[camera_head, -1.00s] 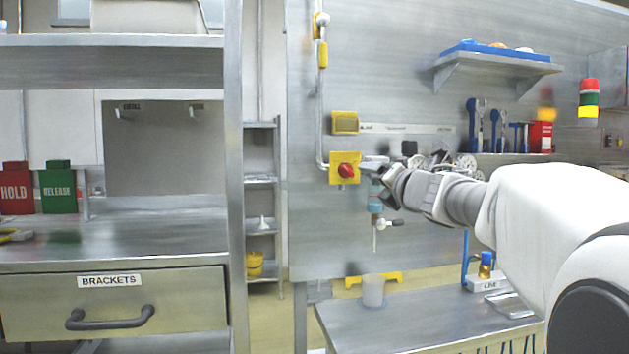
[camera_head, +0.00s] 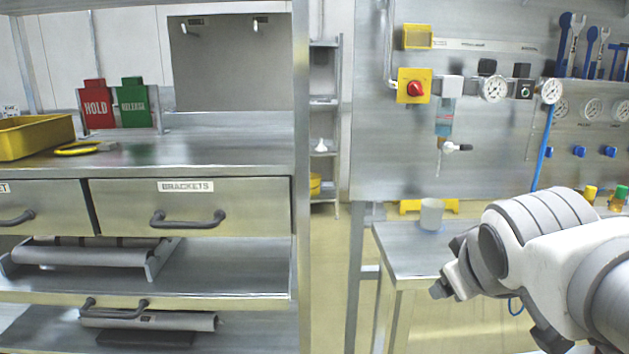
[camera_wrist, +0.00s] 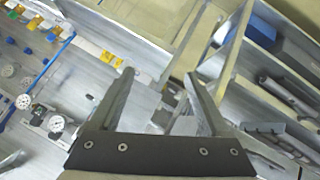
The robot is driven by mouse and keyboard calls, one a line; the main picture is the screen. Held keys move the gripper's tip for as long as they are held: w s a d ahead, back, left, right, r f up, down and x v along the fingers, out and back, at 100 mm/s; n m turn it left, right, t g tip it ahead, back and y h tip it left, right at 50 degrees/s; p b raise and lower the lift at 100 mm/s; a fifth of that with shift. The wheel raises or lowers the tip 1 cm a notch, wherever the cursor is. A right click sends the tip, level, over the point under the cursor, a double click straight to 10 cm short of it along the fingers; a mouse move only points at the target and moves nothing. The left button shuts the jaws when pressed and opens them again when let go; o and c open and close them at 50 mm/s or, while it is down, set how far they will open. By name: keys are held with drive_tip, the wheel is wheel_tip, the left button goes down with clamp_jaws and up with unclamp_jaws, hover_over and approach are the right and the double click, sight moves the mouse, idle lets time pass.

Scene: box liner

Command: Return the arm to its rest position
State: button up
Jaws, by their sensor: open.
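My arm reaches in from the right of the head view, bent in front of the small steel table (camera_head: 400,250). In that view its near end points down and left, and the fingers are hard to make out. In the wrist view my gripper (camera_wrist: 159,76) is open, with two dark fingers apart and nothing between them. It is clear of the wall panel (camera_head: 380,150) and of the red knob on its yellow plate (camera_head: 415,86).
On the left is a steel bench with a BRACKETS drawer (camera_head: 190,206), HOLD (camera_head: 96,106) and RELEASE (camera_head: 133,104) blocks and a yellow bin (camera_head: 35,137). Floor shows between bench and table.

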drive_tip(key=s+a+f+m+g+y, duration=0.3)
drive_tip(key=s+a+f, duration=0.3)
drive_tip(key=s+f, duration=0.3)
wheel_tip(320, 180, up, 18)
drive_tip(key=p, duration=1.6)
drive_tip(key=shift+s+f+m, duration=0.15)
drive_tip(key=shift+s+m, duration=0.15)
drive_tip(key=shift+s, duration=0.05)
